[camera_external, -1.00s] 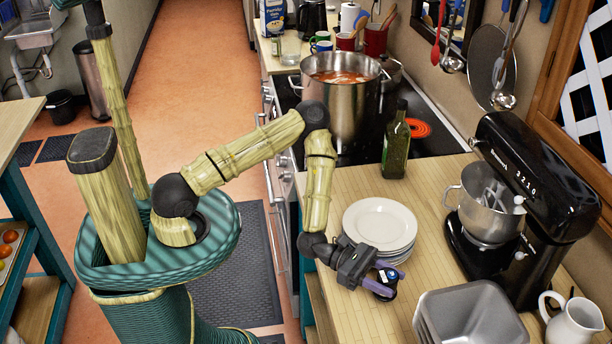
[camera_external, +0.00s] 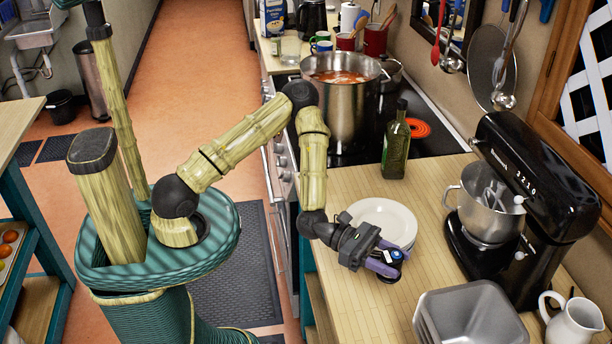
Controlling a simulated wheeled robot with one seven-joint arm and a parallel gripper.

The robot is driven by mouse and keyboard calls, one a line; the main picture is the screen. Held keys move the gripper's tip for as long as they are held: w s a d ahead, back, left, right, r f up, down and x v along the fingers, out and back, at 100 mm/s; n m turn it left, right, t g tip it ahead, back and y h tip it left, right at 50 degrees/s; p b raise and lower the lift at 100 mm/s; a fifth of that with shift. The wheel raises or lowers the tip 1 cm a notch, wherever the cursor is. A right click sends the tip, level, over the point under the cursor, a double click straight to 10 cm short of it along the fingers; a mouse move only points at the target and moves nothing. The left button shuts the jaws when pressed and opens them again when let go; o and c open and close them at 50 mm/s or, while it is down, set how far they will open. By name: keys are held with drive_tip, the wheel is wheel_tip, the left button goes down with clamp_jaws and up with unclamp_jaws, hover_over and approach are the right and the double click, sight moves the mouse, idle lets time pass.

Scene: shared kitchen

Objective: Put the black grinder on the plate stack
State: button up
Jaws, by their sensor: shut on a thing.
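The black grinder (camera_external: 394,256) shows its dark top with a blue and white spot between the purple fingers of my gripper (camera_external: 388,263). My gripper is shut on it and holds it at the near side of the plate stack (camera_external: 388,216). The stack is of white round plates on the wooden counter. My gripper and wrist cover the stack's near left part. The grinder's lower part is mostly hidden by the fingers, and I cannot tell whether it touches the plates.
A green glass bottle (camera_external: 396,142) stands behind the plates, near the stove with a large steel pot (camera_external: 340,105). A black stand mixer (camera_external: 520,190) is at the right. Grey metal containers (camera_external: 470,315) and a white pitcher (camera_external: 572,322) stand in front. Bare counter (camera_external: 440,245) lies right of the plates.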

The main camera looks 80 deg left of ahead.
drive_tip(key=w+a+r+n+t+y+p, duration=0.2)
drive_tip(key=a+r+y+p, duration=0.1)
drive_tip(key=a+p, duration=0.3)
drive_tip(key=w+a+r+n+t+y+p, duration=0.1)
drive_tip(key=w+a+r+n+y+p, duration=0.1)
drive_tip(key=a+r+p, duration=0.3)
drive_tip(key=a+y, duration=0.1)
drive_tip(key=a, duration=0.3)
drive_tip(key=shift+r+t+p, duration=0.35)
drive_tip(key=shift+t, duration=0.05)
drive_tip(key=shift+f, duration=0.15)
drive_tip(key=shift+f+p, duration=0.6)
drive_tip(key=shift+f, duration=2.15)
drive_tip(key=shift+f, duration=0.1)
